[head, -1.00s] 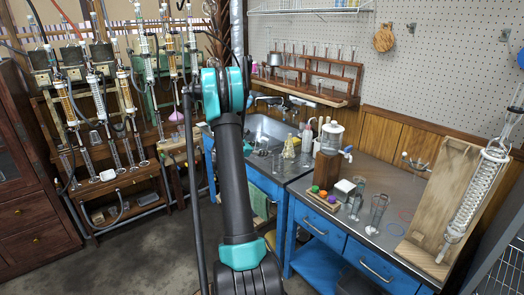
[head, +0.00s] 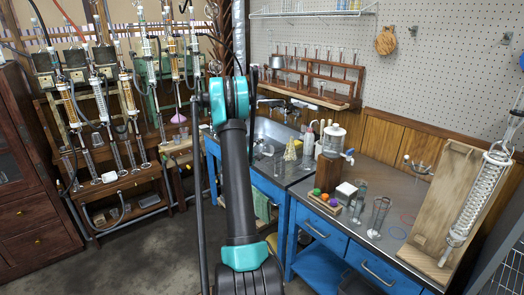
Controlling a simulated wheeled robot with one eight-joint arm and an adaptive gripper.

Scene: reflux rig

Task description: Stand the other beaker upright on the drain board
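Clear glass vessels stand on the dark bench to the right: a tall flared one (head: 379,216) and a smaller one (head: 357,208) beside the white box. Another small clear glass (head: 278,161) is beside the sink, on the dark surface that looks like the drain board (head: 291,176). The glasses are small and see-through, so I cannot tell which is the task's other beaker. My arm rises through the middle of the picture, in front of part of the sink. My gripper does not show.
A sink (head: 268,133) is behind my arm. A wooden stand with a coiled condenser (head: 480,200) is at right. Open floor lies left of my arm.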

